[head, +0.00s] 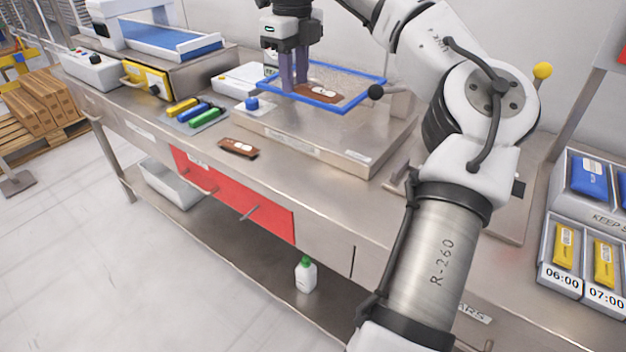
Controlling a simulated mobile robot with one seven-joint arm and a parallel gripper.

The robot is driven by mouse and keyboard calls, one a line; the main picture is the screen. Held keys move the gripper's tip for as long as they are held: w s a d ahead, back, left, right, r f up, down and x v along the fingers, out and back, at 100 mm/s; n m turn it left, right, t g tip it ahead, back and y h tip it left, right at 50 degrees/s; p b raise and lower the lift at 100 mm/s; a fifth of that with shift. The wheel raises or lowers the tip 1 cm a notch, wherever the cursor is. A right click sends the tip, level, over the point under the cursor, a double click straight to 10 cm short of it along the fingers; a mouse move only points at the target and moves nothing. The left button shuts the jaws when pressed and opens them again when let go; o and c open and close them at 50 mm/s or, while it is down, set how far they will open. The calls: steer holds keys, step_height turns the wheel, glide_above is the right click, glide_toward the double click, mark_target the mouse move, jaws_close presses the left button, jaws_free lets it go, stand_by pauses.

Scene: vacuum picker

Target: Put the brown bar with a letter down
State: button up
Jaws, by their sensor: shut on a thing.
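My gripper (293,88) hangs over the blue-framed tray (350,104), its purplish fingers pointing down. It is shut on a brown bar (325,94) with a white mark, at the near end of the tray's interior. The fingers hide the bar's left end. I cannot tell whether the bar touches the tray floor. A second brown bar (238,148) with a white mark lies on the steel bench, in front of the tray's platform. Any letter on either bar is too small to read.
Yellow, blue and green bars (197,110) lie on a mat to the left. A small blue-capped item (252,103) stands left of the tray. Bins of yellow packets (562,248) stand at right.

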mark_target(299, 174)
step_height(299, 174, down, 20)
steer(key=shift+d+r+p, duration=0.1)
steer(key=shift+p, duration=0.4)
steer(key=shift+f, duration=0.25)
steer(key=o, duration=1)
steer(key=shift+o, duration=0.2)
steer(key=shift+r, duration=0.1)
